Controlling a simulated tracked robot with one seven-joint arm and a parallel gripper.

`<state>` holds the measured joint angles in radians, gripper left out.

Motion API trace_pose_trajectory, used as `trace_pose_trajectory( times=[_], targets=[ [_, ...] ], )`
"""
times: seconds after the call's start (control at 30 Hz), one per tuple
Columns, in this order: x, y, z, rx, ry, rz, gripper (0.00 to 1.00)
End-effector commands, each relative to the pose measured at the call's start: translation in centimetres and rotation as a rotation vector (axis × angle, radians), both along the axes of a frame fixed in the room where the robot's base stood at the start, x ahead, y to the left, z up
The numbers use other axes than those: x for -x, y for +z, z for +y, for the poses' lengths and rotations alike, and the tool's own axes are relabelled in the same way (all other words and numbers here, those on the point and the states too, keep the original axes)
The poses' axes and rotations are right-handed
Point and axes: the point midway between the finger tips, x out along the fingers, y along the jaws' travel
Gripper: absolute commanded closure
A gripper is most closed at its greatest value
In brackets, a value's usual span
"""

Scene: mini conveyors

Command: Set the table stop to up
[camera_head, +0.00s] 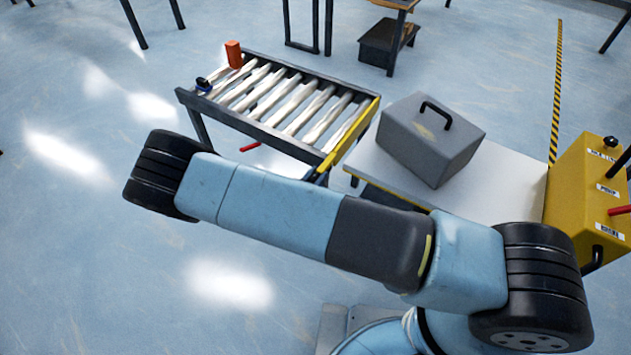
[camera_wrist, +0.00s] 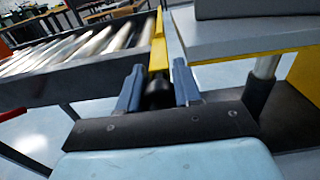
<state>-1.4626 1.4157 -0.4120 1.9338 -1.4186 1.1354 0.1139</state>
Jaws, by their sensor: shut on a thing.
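The table stop is a yellow bar (camera_head: 352,136) along the near right end of the roller table (camera_head: 225,105). In the wrist view the yellow bar (camera_wrist: 158,52) runs away from me beside the rollers. A dark round knob (camera_wrist: 158,93) is at its near end. My gripper (camera_wrist: 158,78) has its two blue fingers on either side of this knob and is shut on it. In the head view my arm hides the gripper and the knob. I cannot tell exactly how high the bar stands against the rollers.
A grey case with a black handle (camera_head: 430,140) stands on a pale table (camera_head: 510,180) right of the rollers. A yellow control box (camera_head: 590,200) is at the far right. An orange block (camera_head: 234,54) and a red lever (camera_head: 250,147) are at the roller table. Floor at left is clear.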

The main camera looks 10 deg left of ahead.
Motion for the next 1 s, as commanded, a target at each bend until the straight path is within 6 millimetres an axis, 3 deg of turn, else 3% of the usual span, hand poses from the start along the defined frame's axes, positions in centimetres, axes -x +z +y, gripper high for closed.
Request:
trace_pose_trajectory(
  times=[0.2,0.6,0.63,0.83,1.0],
  targets=[
    [-0.1,2.8,0.3,-0.004,0.004,-0.005,1.0],
    [-0.1,3.2,0.3,-0.003,0.005,-0.005,1.0],
    [-0.1,3.2,0.3,-0.003,0.005,-0.005,0.64],
    [-0.1,3.1,0.2,-0.002,0.003,-0.003,0.44],
    [-0.1,3.1,0.1,-0.001,0.002,-0.003,0.43]
  ],
)
